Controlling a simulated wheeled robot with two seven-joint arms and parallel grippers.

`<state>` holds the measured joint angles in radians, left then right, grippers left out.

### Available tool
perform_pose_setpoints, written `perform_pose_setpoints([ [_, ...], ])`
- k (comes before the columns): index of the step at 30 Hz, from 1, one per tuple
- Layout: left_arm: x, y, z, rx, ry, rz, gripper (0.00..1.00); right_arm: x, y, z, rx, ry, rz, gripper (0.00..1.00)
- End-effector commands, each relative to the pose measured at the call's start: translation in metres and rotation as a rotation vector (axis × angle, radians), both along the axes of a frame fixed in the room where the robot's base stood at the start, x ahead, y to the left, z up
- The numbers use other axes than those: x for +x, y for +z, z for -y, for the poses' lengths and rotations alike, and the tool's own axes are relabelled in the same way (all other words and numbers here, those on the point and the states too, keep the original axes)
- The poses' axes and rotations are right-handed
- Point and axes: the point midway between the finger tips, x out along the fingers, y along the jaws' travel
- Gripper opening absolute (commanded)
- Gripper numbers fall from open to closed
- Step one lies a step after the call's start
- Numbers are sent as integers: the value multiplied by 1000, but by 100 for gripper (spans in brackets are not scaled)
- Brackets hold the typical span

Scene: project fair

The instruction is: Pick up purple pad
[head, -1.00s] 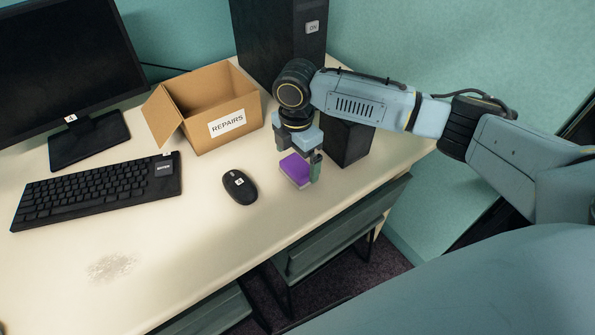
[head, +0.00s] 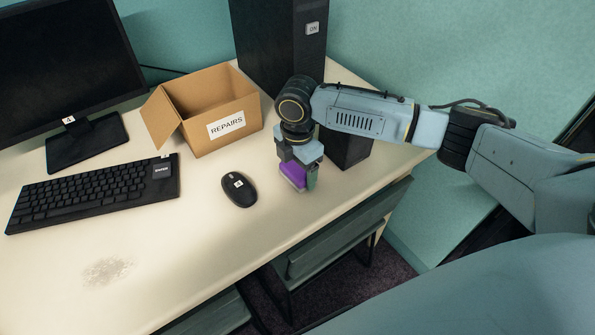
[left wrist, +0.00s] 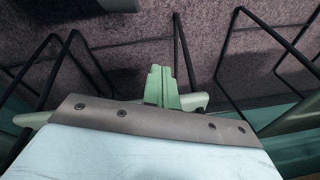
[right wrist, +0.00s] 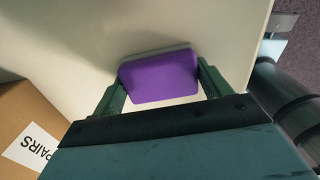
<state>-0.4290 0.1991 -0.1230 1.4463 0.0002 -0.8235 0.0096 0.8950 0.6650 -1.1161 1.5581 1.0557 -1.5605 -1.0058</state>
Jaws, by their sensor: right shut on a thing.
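The purple pad (head: 292,172) is at the right part of the desk, near its front edge. It also shows in the right wrist view (right wrist: 160,78), between the two fingers. My right gripper (head: 297,178) points down over the pad and is shut on it, one finger on each side. I cannot tell whether the pad still touches the desk. My left gripper (left wrist: 161,88) shows only in the left wrist view, with its green fingers together and nothing between them, over the carpet.
An open cardboard box (head: 235,139) marked REPAIRS stands behind and left of the pad. A black mouse (head: 239,189) lies left of the pad, with a keyboard (head: 95,193) beyond. A black block (head: 346,147) and a black tower (head: 278,50) stand behind.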

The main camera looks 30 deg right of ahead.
Motion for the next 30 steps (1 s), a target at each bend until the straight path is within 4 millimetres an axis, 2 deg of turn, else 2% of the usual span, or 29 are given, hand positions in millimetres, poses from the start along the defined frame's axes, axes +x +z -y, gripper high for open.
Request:
perform_pose_setpoints([
  [11,0,1,0,-1,-2,6,0,0,7,0,0,0,1,54],
  [14,-10,-10,-1,-1,-5,-11,0,1,16,0,0,-1,2,54],
  [24,-48,-38,-8,0,-19,-44,0,1,70,0,2,1,3,54],
  [30,-67,-48,-11,1,-27,-55,0,1,93,0,1,-1,1,54],
])
